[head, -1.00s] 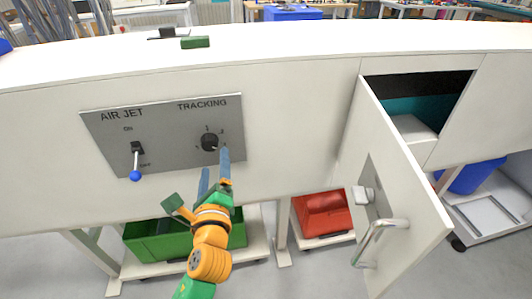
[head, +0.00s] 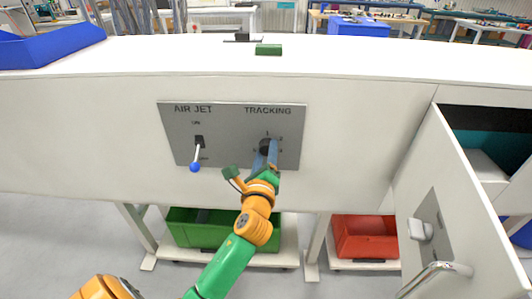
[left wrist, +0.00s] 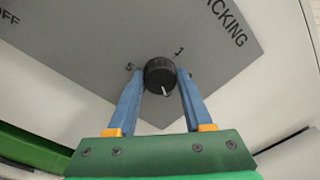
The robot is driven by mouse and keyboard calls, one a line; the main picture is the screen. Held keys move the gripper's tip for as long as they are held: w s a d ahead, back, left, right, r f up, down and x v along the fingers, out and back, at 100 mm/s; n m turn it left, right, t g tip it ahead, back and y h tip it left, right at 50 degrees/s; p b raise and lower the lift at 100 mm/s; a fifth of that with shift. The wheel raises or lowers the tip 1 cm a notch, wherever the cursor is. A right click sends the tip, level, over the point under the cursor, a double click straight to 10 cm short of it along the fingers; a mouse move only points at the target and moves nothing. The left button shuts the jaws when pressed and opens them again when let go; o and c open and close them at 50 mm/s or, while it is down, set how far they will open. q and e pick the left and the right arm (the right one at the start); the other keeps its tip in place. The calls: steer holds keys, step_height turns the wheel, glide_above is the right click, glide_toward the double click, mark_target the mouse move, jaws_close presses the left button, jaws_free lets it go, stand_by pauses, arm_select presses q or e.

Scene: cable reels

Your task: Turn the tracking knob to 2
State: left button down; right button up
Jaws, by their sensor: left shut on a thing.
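The tracking knob (head: 265,146) is a round black dial on the grey panel (head: 228,160) under the word TRACKING. My left gripper (head: 266,154) is at it, with its blue fingers partly hiding the knob and its scale. In the left wrist view, the fingers of my left gripper (left wrist: 160,78) are shut on the sides of the knob (left wrist: 158,72). A white pointer mark shows on the knob's lower edge in that view. The marks 1 and 5 show beside the knob; the mark 2 cannot be made out there. My right gripper is not in view.
The air jet switch (head: 198,150), with a blue ball tip, is left of the knob. An open cabinet door (head: 450,190) with a handle stands out at the right. A green bin (head: 200,238) and a red bin (head: 362,240) sit below.

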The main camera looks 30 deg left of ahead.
arm_select(q)
steer(key=shift+f+n, duration=0.1)
steer(key=shift+n, duration=0.2)
steer(key=n, duration=0.5)
steer(key=shift+f+b, duration=0.1)
steer(key=shift+b, duration=0.3)
steer(key=n+b, duration=0.1)
steer(key=n, duration=0.5)
steer(key=shift+n+y, duration=0.3)
steer(key=shift+y, duration=0.1)
steer(key=shift+c, duration=1.5)
jaws_free()
steer(key=shift+w+d, duration=0.1)
steer(key=shift+d, duration=0.05)
